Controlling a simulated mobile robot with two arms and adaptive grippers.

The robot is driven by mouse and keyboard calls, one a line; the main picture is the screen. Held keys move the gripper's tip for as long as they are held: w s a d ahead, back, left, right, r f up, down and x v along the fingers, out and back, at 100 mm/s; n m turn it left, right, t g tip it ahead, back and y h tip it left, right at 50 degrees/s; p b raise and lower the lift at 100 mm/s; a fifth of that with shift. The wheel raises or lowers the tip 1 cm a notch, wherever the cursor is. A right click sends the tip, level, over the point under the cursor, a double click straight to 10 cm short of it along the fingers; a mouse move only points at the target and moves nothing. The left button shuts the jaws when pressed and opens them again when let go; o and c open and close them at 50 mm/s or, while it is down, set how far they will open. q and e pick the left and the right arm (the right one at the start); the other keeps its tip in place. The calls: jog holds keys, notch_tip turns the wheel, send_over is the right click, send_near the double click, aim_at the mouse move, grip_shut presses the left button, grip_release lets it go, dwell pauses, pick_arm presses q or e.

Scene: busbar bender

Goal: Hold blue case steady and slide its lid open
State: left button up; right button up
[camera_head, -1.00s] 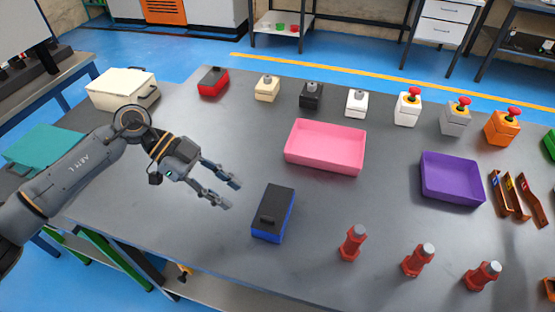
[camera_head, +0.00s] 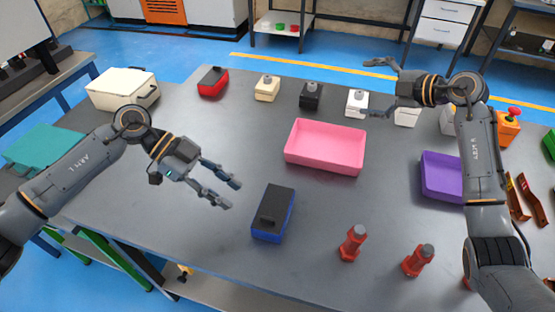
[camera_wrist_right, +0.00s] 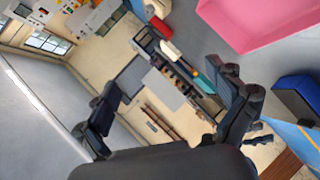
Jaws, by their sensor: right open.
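The blue case (camera_head: 286,226) stands on the grey table, left of the table's middle, with its black lid (camera_head: 278,201) on top and a dark raised grip on the lid. It also shows in part at the right edge of the right wrist view (camera_wrist_right: 299,97). My left gripper (camera_head: 232,194) is open and empty, up and to the left of the case, apart from it. My right gripper (camera_head: 371,88) is open and empty, high over the back right of the table, well away from the case. In the right wrist view nothing is between its fingers (camera_wrist_right: 172,95).
A pink tray (camera_head: 325,160) lies behind and right of the case. A purple tray (camera_head: 441,178) and red bolt-like parts (camera_head: 352,244) are further right. A red case (camera_head: 213,82) and several button boxes (camera_head: 311,97) line the back. The table around the case is clear.

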jog(key=s+a+f+n+g, duration=0.1)
jog(key=s+a+n+g, duration=0.25)
jog(key=a, duration=0.65)
jog(key=n+g+h, duration=0.6)
jog(key=n+h, duration=0.1)
jog(key=h, duration=0.2)
send_over(277, 197)
notch_tip(277, 197, down, 6)
notch_tip(277, 197, down, 13)
